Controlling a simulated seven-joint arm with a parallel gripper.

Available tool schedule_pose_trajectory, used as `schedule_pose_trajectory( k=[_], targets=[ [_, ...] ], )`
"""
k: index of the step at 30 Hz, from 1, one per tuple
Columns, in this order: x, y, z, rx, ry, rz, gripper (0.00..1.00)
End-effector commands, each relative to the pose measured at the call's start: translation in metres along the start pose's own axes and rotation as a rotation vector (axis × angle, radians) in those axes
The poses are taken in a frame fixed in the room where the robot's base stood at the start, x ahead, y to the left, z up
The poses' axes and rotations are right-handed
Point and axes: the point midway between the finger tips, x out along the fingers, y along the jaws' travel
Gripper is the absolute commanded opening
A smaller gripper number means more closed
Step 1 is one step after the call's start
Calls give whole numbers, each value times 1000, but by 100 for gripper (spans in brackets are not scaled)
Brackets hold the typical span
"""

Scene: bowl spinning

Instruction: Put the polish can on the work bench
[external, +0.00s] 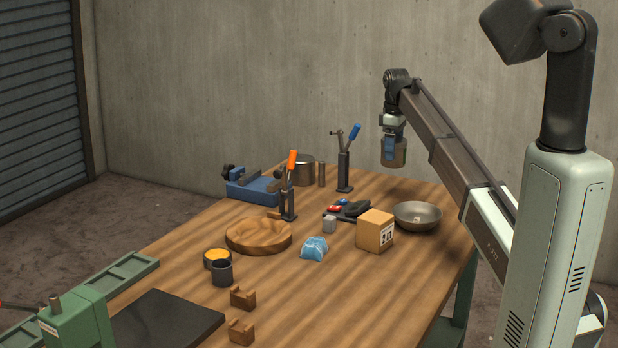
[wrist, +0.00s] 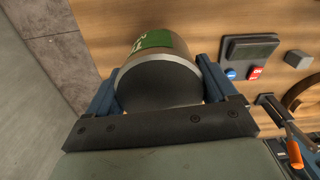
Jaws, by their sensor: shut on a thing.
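My gripper (external: 389,150) is raised above the far right part of the work bench (external: 310,290). It is shut on the polish can (external: 398,155), a short cylinder held clear of the bench top. In the wrist view the can (wrist: 158,75) sits between the two blue fingers (wrist: 158,85), with a dark flat end, a silver rim and part of a green label showing. The rest of the can's side is hidden.
A metal bowl (external: 417,216) and a cardboard box (external: 375,231) stand near the right edge. Two toggle clamps, one blue-handled (external: 345,165) and one orange-handled (external: 289,190), stand upright. A wooden dish (external: 258,235) lies mid-left. The front right bench top is bare.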

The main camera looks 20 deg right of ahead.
Motion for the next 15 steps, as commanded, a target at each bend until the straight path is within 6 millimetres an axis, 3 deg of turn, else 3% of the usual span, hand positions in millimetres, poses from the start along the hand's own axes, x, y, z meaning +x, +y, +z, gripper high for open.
schedule_pose_trajectory(
  k=[1,9,15],
  targets=[
    [2,-22,13,59,1,1,43],
    [2,-115,54,357,1,1,43],
    [2,-198,64,419,2,1,43]
  ],
)
